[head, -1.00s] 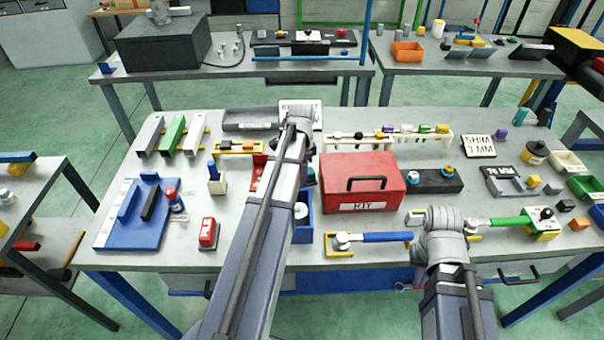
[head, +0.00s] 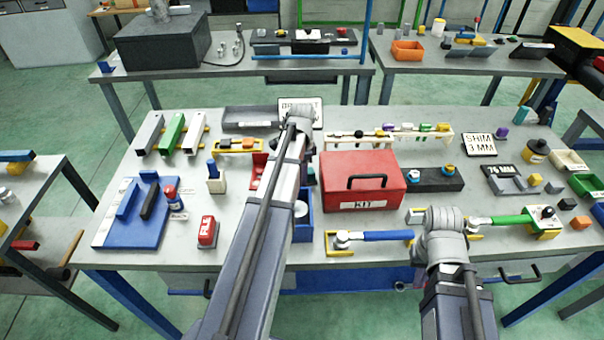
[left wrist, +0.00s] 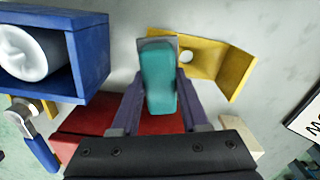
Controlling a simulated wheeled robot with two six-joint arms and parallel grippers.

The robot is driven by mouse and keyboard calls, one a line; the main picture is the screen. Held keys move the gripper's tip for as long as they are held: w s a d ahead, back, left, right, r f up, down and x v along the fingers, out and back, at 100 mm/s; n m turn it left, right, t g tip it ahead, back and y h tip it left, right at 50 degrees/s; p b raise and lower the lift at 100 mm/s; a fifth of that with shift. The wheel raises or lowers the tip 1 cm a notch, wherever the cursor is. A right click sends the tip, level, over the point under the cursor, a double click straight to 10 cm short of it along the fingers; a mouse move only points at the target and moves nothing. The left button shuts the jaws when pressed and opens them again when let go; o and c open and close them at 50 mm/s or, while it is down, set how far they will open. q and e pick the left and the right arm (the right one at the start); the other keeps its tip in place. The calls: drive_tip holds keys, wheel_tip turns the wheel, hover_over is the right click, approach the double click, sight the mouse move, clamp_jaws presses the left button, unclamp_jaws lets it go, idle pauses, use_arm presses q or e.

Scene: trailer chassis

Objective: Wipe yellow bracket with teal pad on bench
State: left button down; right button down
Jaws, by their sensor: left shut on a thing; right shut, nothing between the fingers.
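My left gripper (left wrist: 160,76) is shut on the teal pad (left wrist: 160,85) in the left wrist view. The yellow bracket (left wrist: 228,72), an angled plate with a round hole, lies just to the right of the pad's far end. The pad overlaps the bracket's left end in the picture; I cannot tell whether they touch. In the head view my left arm hides the pad and the bracket. My right gripper (head: 443,222) is over the front right of the bench, by the wrenches; its fingers are hidden beneath the wrist.
The red KIT box (head: 362,182) stands right of my left arm. A blue bin (head: 303,230) with a white roll (left wrist: 22,52) is close beside the pad. A blue-handled wrench (head: 385,236) lies at the front. The grey bench (head: 265,250) has some bare room at its front.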

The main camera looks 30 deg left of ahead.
use_arm(q)
drive_tip(key=shift+f+b, duration=0.55)
drive_tip(key=shift+f, duration=0.05)
drive_tip(key=shift+a, duration=0.1)
drive_tip(key=shift+s+a+r, duration=0.1)
drive_tip(key=shift+s+a, duration=0.45)
drive_tip(key=shift+a, duration=0.3)
drive_tip(key=shift+s+a+r, duration=0.1)
drive_tip(key=shift+s+a, duration=0.4)
drive_tip(key=shift+a, duration=0.3)
drive_tip(key=shift+f, duration=0.25)
drive_tip(key=shift+d+r, duration=0.1)
drive_tip(key=shift+w+d, duration=0.55)
drive_tip(key=shift+d, duration=0.3)
drive_tip(key=shift+w+d, duration=0.55)
drive_tip(key=shift+d, duration=0.3)
drive_tip(key=shift+r, duration=0.15)
